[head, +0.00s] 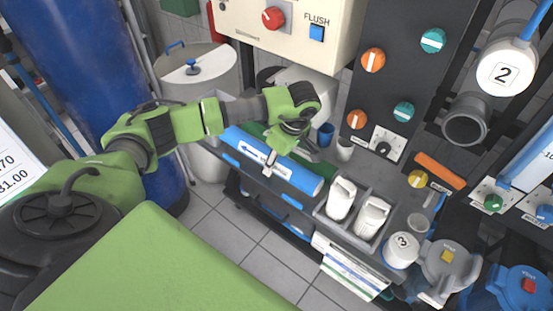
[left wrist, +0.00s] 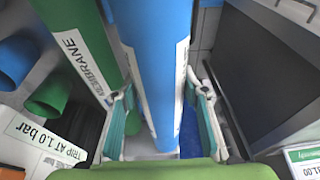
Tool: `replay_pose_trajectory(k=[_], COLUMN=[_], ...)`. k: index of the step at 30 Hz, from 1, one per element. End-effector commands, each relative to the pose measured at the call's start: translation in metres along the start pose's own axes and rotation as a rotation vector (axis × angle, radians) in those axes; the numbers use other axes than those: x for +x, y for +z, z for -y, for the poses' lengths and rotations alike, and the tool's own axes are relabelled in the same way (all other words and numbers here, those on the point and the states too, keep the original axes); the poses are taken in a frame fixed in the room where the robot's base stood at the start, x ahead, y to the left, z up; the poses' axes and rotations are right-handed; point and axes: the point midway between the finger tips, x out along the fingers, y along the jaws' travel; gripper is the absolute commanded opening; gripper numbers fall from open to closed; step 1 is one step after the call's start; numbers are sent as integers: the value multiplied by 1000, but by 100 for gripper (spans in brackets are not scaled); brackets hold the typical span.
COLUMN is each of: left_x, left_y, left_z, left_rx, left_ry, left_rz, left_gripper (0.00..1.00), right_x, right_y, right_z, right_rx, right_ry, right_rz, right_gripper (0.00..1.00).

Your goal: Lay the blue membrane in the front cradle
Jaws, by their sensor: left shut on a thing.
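The blue membrane (head: 302,178) is a long blue tube with a white arrow label. It lies lengthwise along the dark trolley (head: 262,185) in the head view. My left gripper (head: 272,160) comes down over its middle and is shut on it. In the left wrist view the blue membrane (left wrist: 153,62) runs between the two fingers of the gripper (left wrist: 160,122). I cannot tell whether the tube rests on the trolley or is just above it. I cannot make out the front cradle for certain. My right gripper is not in view.
A green membrane (left wrist: 82,35) lies close beside the blue one. White jugs (head: 341,198) stand in a grey bin to its right. Blue and white cups (head: 325,134) stand behind. A dark panel with knobs (head: 373,60) and a grey pipe end (head: 465,127) are at the right.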

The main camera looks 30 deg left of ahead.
Motion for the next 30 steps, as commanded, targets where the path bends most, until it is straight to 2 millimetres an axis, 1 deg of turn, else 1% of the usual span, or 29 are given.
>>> replay_pose_trajectory(k=[1, 9, 18, 30], left_x=[5, 23, 40, 42], left_y=[1, 6, 10, 11], left_z=[-1, -2, -2, -2], left_rx=[-1, -1, -1, -1], left_ry=[1, 2, 2, 2], left_rz=[0, 0, -1, 0], left_gripper=[13, 13, 13, 13], right_x=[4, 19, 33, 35], right_y=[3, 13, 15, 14], right_z=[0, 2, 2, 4], right_rx=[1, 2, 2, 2], right_ry=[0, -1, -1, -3], right_rz=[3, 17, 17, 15], right_gripper=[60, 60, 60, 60])
